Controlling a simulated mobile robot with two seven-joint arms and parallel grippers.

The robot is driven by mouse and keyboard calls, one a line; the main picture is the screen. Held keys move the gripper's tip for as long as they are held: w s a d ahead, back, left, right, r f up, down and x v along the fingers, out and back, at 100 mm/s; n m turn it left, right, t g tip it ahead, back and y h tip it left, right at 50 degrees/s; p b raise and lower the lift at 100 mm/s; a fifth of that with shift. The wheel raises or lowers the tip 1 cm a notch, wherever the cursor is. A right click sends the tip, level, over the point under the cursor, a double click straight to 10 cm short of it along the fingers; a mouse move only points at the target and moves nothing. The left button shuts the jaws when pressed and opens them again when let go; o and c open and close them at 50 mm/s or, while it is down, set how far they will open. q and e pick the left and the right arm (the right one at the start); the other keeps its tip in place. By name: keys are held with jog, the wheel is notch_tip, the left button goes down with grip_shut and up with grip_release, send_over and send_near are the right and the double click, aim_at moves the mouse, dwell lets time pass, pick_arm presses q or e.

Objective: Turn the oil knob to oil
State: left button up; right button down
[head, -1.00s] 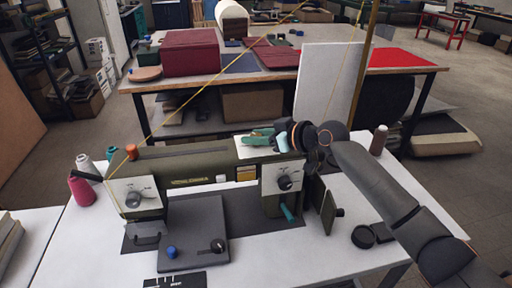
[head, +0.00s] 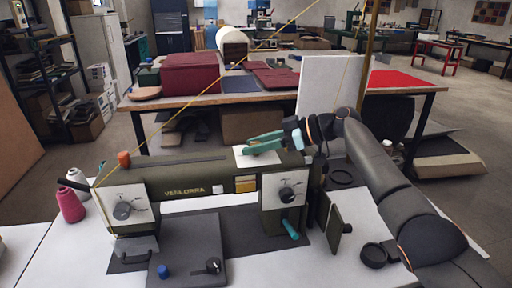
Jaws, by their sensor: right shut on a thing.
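The olive-green sewing machine (head: 185,178) stands on the white table, with a dial on its left head (head: 122,210) and another dial (head: 287,194) on its right column. A small white plate (head: 243,158) lies on top of the machine near its right end. My right gripper (head: 250,146), with teal fingers, reaches in from the right over this plate. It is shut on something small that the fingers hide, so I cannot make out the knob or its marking. My left gripper is not in view.
An orange knob (head: 124,159) is on the machine's top left. A pink thread spool (head: 70,205) stands at the left. A dark flat plate (head: 188,252) with a blue knob lies in front. A work table with red boxes stands behind.

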jog(key=shift+f, duration=0.15)
dwell(0.5)
jog(key=shift+c, duration=2.4)
grip_release()
jog(key=b+v, duration=0.1)
jog(key=v, duration=1.1)
jog(key=shift+w+d+r, duration=0.15)
jog(key=shift+d+r, duration=0.05)
jog(key=shift+d, duration=0.05)
